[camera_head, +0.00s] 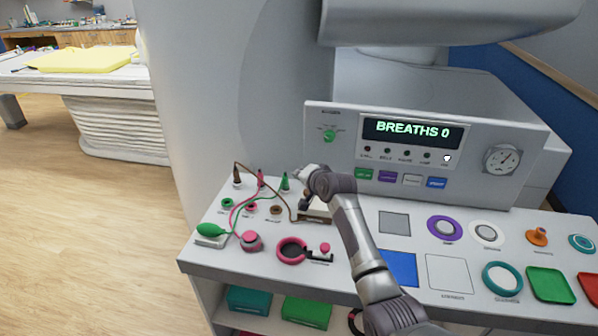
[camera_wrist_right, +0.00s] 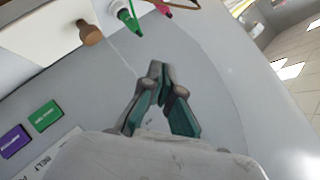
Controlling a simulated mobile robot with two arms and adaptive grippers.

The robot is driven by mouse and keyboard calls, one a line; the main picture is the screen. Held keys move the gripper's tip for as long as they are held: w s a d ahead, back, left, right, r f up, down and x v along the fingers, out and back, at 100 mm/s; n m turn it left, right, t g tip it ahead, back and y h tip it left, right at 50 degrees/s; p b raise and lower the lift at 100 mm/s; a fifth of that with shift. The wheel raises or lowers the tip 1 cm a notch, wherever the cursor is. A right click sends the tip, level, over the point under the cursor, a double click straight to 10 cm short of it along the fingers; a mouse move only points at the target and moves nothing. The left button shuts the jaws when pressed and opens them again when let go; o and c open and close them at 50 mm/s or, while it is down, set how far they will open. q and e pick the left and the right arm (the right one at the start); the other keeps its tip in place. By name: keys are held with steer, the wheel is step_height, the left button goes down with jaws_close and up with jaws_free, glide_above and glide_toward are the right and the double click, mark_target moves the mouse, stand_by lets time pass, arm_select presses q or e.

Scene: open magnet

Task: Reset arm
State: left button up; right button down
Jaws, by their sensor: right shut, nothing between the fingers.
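My right arm reaches up over the console (camera_head: 290,225) from the lower right in the head view. My right gripper (camera_head: 302,172) is near the console's back edge, mostly hidden behind my own wrist. In the right wrist view the gripper (camera_wrist_right: 158,70) has its fingertips together with nothing between them. A green plug (camera_head: 285,182) stands just left of it, and the same plug shows beyond the fingertips in the wrist view (camera_wrist_right: 130,18). The gripper looks apart from the plug. My left gripper is not in view.
A panel with a "BREATHS 0" display (camera_head: 413,132), a green knob (camera_head: 329,135) and a gauge (camera_head: 501,160) rises behind the console. Brown (camera_head: 237,176) and pink (camera_head: 261,179) plugs, cables and a green bulb (camera_head: 210,230) are at left. Coloured rings and pads are at right.

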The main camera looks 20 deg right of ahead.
steer(key=s+a+f+n+g, duration=0.1)
steer(key=s+f+n, duration=0.1)
steer(key=s+f, duration=0.2)
steer(key=s+a+f+n+g, duration=0.2)
steer(key=s+f, duration=0.1)
steer(key=s, duration=0.8)
steer(key=s+a+f+n+g, duration=0.1)
steer(key=s+f, duration=0.3)
steer(key=s, duration=0.4)
steer(key=shift+a+f+n+g, duration=0.3)
steer(key=shift+a+n, duration=0.3)
steer(key=shift+n, duration=0.3)
steer(key=s+a+n+g+h, duration=0.1)
steer(key=s+a+n+g, duration=0.15)
steer(key=s, duration=1.05)
steer(key=s+a+n+g, duration=0.15)
steer(key=s+n, duration=0.25)
steer(key=s, duration=1)
step_height(320, 180, down, 30)
steer(key=s+g+b, duration=0.1)
steer(key=g+b, duration=0.1)
steer(key=s+d+f+b, duration=0.1)
steer(key=s+f, duration=0.7)
steer(key=s+d+f+g+b, duration=0.1)
steer(key=s+d+f, duration=0.1)
steer(key=s+f, duration=0.6)
steer(key=shift+s+d+f, duration=0.3)
steer(key=shift+s+f, duration=0.1)
